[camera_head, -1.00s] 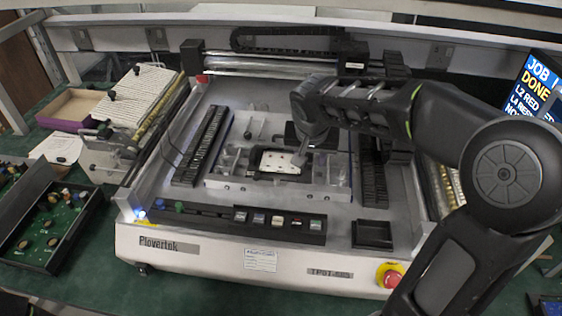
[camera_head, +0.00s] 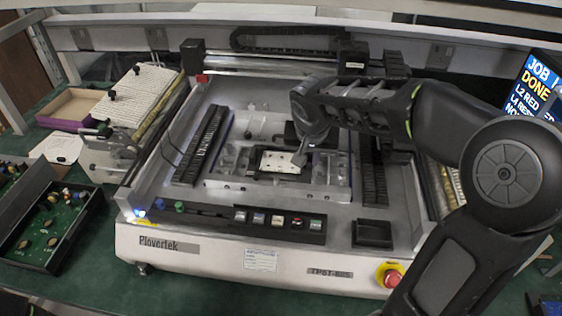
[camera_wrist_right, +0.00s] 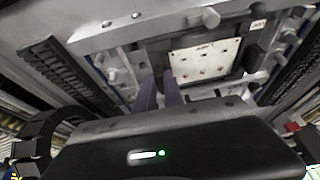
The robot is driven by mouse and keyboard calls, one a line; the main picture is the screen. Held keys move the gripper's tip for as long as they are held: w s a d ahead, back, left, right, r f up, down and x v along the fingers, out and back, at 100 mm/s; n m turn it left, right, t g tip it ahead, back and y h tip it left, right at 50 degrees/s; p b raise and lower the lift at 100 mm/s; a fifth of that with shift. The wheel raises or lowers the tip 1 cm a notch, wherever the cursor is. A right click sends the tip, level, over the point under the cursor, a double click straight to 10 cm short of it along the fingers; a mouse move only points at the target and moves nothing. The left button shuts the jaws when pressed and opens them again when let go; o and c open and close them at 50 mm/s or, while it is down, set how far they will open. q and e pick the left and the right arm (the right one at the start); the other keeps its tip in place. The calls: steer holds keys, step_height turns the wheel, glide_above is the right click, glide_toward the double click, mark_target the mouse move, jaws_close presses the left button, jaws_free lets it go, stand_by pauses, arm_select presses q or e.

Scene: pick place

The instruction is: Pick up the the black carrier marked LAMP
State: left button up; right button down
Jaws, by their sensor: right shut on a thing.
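The black carrier (camera_head: 257,160) is a dark frame around a white board (camera_head: 277,161) with small dots, in the middle of the machine's bed. In the right wrist view the carrier (camera_wrist_right: 252,58) has a small pale label at its right, too small to read surely. My right gripper (camera_head: 300,160) reaches down from the right to the board's right edge. Its fingers (camera_wrist_right: 165,92) are shut on the carrier's edge in the right wrist view; the exact contact is partly hidden. The carrier appears level, at its metal nest; I cannot tell whether it is lifted. My left gripper is not in view.
A metal fixture plate (camera_head: 232,187) with pegs surrounds the carrier. Black rails (camera_head: 202,145) stand on both sides. A button strip (camera_head: 262,222) and small black tray (camera_head: 372,234) lie in front. A red stop button (camera_head: 391,276) sits at the front right corner.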

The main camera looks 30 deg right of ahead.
steer(key=shift+r, duration=0.1)
stand_by(0.3)
step_height(320, 180, up, 10)
steer(key=shift+b, duration=0.3)
stand_by(0.7)
